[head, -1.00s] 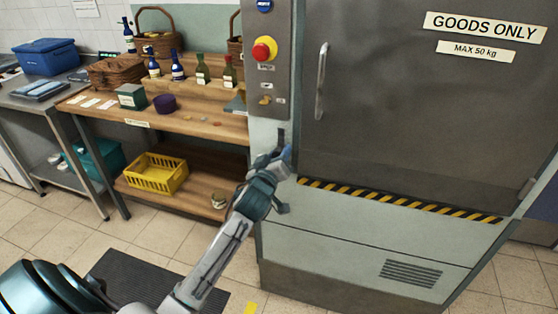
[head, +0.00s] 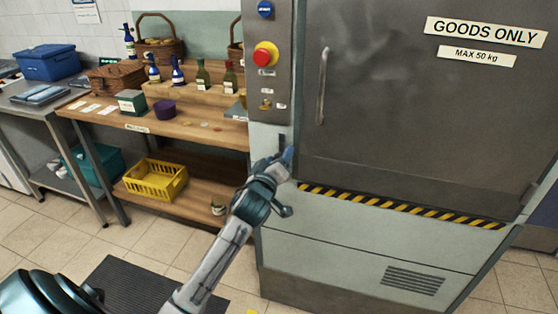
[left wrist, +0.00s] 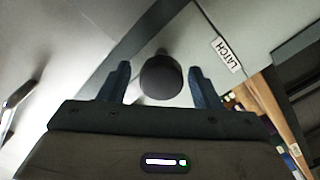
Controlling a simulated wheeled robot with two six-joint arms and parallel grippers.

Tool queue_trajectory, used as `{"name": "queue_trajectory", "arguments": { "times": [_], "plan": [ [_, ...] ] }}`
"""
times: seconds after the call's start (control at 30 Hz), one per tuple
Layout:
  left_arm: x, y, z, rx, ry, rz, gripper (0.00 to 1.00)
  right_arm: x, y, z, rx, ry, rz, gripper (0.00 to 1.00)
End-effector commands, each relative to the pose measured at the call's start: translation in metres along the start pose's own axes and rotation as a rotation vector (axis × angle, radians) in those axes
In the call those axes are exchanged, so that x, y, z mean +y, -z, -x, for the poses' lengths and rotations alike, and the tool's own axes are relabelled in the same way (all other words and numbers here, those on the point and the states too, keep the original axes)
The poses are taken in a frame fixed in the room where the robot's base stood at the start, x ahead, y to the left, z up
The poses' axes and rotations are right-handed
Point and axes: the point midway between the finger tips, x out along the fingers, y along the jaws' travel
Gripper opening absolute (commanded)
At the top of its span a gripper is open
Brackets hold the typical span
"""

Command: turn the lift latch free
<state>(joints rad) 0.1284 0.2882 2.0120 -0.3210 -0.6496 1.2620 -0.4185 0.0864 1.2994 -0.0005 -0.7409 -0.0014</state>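The lift latch shows in the left wrist view as a dark round knob (left wrist: 160,77) on the lift's pale frame, beside a white label reading LATCH (left wrist: 227,55). My left gripper (left wrist: 159,85) is open, with one dark finger on each side of the knob and a visible gap on both sides. In the head view my left gripper (head: 286,158) is at the lift front, below the control panel and left of the door. It hides most of the latch there; a dark upright piece (head: 282,141) shows just above it. My right gripper is not in view.
The grey lift door (head: 420,120) has a long upright handle (head: 322,86) and a striped sill (head: 400,205). A red button (head: 263,56) sits above the gripper. A wooden shelf bench (head: 190,133) with bottles and a yellow crate (head: 155,181) stands close on the left.

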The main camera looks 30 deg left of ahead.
Motion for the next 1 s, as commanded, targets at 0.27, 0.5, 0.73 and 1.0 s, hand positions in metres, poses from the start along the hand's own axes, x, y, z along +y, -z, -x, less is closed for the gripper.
{"name": "queue_trajectory", "arguments": {
  "times": [0.27,0.5,0.73,1.0],
  "plan": [
    [-0.003,-0.003,0.006,-0.005,0.004,-0.001,0.58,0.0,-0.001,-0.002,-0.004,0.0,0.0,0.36],
    [-0.004,-0.004,0.048,-0.004,0.002,-0.002,0.58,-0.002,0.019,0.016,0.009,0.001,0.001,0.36],
    [-0.004,-0.002,0.09,-0.003,0.002,0.001,0.58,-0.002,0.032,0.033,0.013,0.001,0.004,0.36],
    [-0.003,0.0,0.108,-0.001,0.002,0.0,0.58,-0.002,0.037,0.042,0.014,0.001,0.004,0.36]
  ]
}}
